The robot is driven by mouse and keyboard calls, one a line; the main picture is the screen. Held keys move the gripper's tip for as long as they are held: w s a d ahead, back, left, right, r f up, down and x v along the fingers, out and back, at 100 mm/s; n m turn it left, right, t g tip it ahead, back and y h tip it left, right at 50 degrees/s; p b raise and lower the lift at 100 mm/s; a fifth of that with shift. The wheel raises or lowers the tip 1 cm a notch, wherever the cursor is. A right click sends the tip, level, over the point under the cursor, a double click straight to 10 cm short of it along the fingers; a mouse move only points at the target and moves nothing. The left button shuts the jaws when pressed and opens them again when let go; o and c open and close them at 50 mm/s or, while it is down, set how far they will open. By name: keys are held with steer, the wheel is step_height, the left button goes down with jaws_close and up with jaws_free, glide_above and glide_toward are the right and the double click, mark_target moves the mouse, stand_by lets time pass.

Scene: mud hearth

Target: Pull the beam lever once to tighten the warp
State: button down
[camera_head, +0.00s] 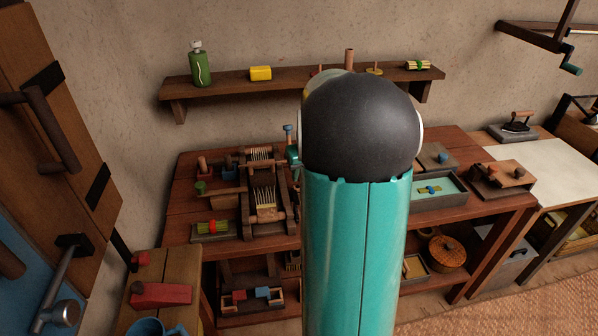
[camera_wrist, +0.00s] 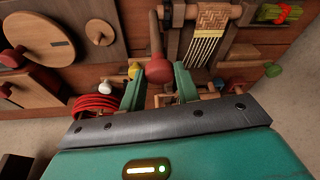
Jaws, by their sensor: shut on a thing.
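In the wrist view a lever with a rounded red-brown knob (camera_wrist: 158,68) stands between the two green fingers of my gripper (camera_wrist: 158,78), which are shut on it. Its shaft runs up toward the top edge of the view. Beside it on the right is the small loom, with a woven band (camera_wrist: 219,17) and pale warp threads (camera_wrist: 205,48). In the head view the loom (camera_head: 265,193) stands on the wooden table, left of my teal arm. My arm hides the lever and most of my gripper there.
The wooden table (camera_head: 180,222) carries trays and small tools, including a tray with a green bundle (camera_head: 213,229). A wall shelf (camera_head: 220,88) hangs behind. A red coil (camera_wrist: 97,105) and a round wooden disc (camera_wrist: 40,38) lie left of my fingers.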

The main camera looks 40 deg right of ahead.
steer(key=s+a+f+t+h, duration=0.1)
steer(key=s+a+f+t, duration=0.1)
steer(key=s+a, duration=0.3)
steer(key=shift+s, duration=1.15)
steer(key=shift+s+f, duration=0.1)
steer(key=shift+f, duration=0.05)
steer(key=c, duration=1.1)
jaws_free()
steer(key=shift+o, duration=0.4)
steer(key=v, duration=1.4)
steer(key=shift+a, duration=0.2)
